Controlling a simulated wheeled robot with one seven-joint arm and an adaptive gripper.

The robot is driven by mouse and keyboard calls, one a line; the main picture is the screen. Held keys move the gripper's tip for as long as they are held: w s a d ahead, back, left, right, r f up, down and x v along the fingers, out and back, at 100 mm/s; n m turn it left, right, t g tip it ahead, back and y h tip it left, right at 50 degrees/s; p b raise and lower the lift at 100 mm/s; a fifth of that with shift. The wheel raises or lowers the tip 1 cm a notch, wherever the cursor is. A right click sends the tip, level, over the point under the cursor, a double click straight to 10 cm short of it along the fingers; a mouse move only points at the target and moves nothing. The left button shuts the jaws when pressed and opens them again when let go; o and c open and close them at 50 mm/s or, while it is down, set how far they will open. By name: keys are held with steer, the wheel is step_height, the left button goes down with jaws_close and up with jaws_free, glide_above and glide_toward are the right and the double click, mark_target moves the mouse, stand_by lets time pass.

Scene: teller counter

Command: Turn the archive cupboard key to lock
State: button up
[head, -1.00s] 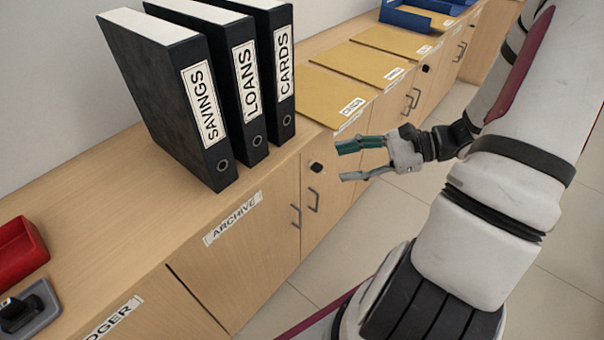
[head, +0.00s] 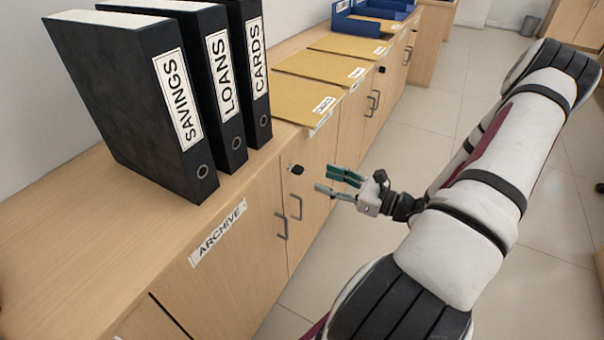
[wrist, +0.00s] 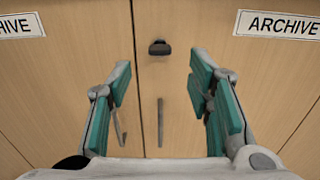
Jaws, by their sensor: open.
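The archive cupboard (head: 235,265) has two wooden doors with grey bar handles and an ARCHIVE label. Its dark key (head: 296,169) sits near the top of the right-hand door, beside the seam. In the wrist view the key (wrist: 159,47) is a small black piece with a wide head, beyond the fingers and between them. My gripper (head: 334,182) is open and empty, in front of the doors and to the right of the key in the head view. In the wrist view my gripper (wrist: 158,85) has its green pads spread wide, apart from the key.
Black binders marked SAVINGS (head: 150,110), LOANS and CARDS stand on the cupboard top. Tan folders (head: 322,66) and a blue tray (head: 375,20) lie farther along. Bar handles (head: 296,207) stick out below the key. The tiled floor (head: 440,130) at the right is clear.

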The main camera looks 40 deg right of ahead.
mark_target(303, 171)
steer(key=b+x, duration=0.1)
steer(key=x, duration=0.7)
steer(key=shift+b, duration=0.3)
jaws_close()
